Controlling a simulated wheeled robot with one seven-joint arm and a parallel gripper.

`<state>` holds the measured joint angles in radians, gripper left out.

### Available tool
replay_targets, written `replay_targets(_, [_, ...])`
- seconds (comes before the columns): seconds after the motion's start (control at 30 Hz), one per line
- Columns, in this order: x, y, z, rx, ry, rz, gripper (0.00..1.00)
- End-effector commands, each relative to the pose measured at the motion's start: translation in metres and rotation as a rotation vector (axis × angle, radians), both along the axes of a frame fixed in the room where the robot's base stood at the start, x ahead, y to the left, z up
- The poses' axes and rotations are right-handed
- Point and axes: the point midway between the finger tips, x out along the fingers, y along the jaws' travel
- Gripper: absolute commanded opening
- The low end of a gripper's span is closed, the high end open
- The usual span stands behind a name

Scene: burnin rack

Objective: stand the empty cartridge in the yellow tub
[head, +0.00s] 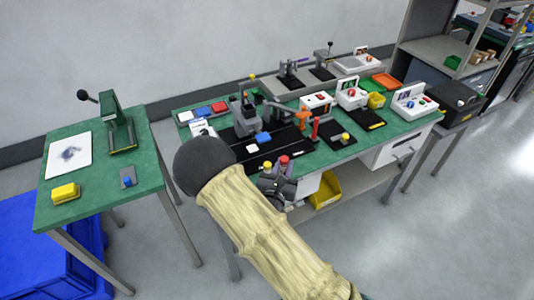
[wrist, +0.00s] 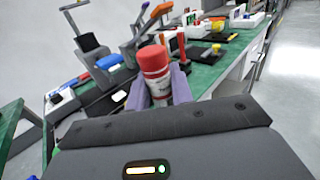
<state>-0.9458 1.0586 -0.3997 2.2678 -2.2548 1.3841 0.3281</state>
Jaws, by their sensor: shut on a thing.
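A cartridge with a red top and a white, marked body (wrist: 156,76) stands roughly upright between the purple-grey fingers of my gripper (wrist: 158,88). Its lower end is hidden behind the gripper body. In the head view my gripper (head: 277,182) is at the front edge of the green bench, and the cartridge's red top (head: 284,159) shows above it. A yellow tub (head: 325,192) sits on the shelf below the bench, right of my gripper and apart from it. Its inside is only partly visible. I cannot tell whether the cartridge is empty.
The green bench (head: 350,152) carries several fixtures and devices. A smaller yellow bin (head: 376,101) stands at its back right, near an orange tray (head: 387,81). A side table (head: 100,180) stands at left. The floor (head: 450,220) at right is clear.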

Motion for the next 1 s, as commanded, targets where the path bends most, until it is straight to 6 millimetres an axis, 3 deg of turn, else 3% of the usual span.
replay_targets(0.2, [-0.003, -0.048, -0.048, -0.011, 0.006, 0.049, 0.0])
replay_targets(0.6, [-0.031, -0.122, -0.121, -0.007, 0.007, 0.147, 0.0])
replay_targets(0.8, [-0.049, -0.149, -0.145, -0.002, 0.004, 0.19, 0.0])
replay_targets(1.0, [-0.055, -0.155, -0.151, 0.0, -0.002, 0.204, 0.0])
